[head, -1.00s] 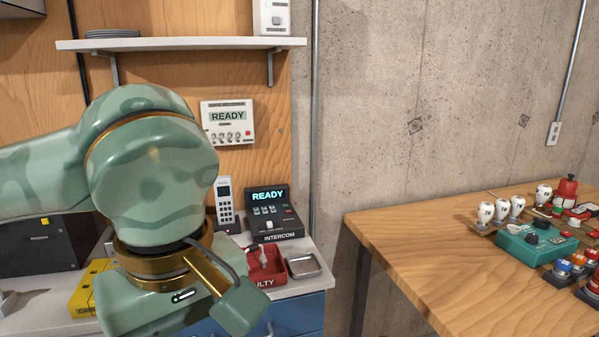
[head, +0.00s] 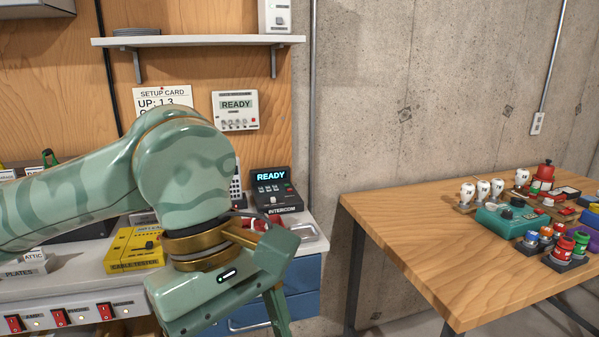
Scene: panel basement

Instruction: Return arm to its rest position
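My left arm comes in from the left, green with a brass wrist ring, bent downward in front of the counter. Part of my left gripper (head: 277,310) shows below the wrist, pointing down in front of the blue drawers. Its fingertips are not clearly visible, so I cannot tell whether it is open or shut. My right arm and gripper are not in view. The arm hides part of the setup card (head: 163,99), the phone handset (head: 236,190) and the red tray (head: 256,222).
The intercom (head: 274,192) reads READY, as does the wall panel (head: 236,109). A yellow cable tester (head: 134,250) sits on the counter left of the wrist. Red switches (head: 58,317) line the front edge. A wooden table (head: 400,235) with knobs and buttons stands right, beyond a floor gap.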

